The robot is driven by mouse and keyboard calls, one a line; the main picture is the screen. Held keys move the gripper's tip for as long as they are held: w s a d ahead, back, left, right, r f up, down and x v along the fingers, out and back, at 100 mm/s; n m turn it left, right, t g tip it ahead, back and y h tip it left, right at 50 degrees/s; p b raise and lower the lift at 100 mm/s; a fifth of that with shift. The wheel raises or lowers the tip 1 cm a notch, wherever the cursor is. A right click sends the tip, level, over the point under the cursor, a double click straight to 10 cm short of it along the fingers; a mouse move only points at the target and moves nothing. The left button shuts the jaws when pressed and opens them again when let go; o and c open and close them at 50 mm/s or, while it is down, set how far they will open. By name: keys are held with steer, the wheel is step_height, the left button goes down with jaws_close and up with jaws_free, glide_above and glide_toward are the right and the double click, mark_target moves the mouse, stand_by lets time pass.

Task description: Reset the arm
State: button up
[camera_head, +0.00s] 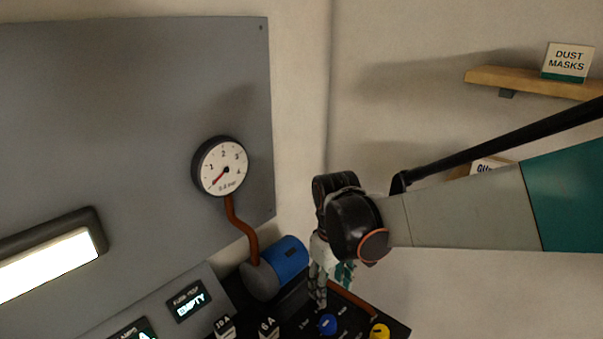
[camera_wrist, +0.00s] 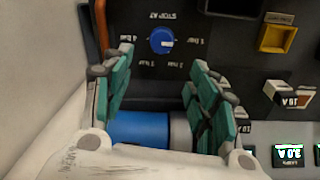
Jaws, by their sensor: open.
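My gripper (camera_head: 328,280) hangs at the end of my arm, low in the head view, just right of a blue cylinder with a grey end (camera_head: 288,257). In the wrist view its green-padded fingers (camera_wrist: 160,62) stand apart with nothing gripped. The blue cylinder (camera_wrist: 140,128) shows in the gap between them, partly hidden by the gripper body; I cannot tell how far off it is. Beyond the fingertips is a blue knob (camera_wrist: 162,40) marked "STOP AT" on the dark panel.
A round gauge (camera_head: 220,166) sits on the grey wall board, with a brown hose below it. A yellow control (camera_head: 379,332) is at the bottom. A shelf (camera_head: 520,82) with a "DUST MASKS" sign is upper right.

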steer(key=s+d+r+m+t, duration=0.3)
steer(key=s+d+r, duration=0.1)
steer(key=s, duration=0.3)
steer(key=s+d+r+m+t, duration=0.3)
steer(key=s+d+r, duration=0.1)
steer(key=s+d, duration=0.2)
steer(key=shift+s+d+r+m+t, duration=0.2)
steer(key=shift+s+r+m+t, duration=0.2)
steer(key=shift+s, duration=0.2)
stand_by(0.5)
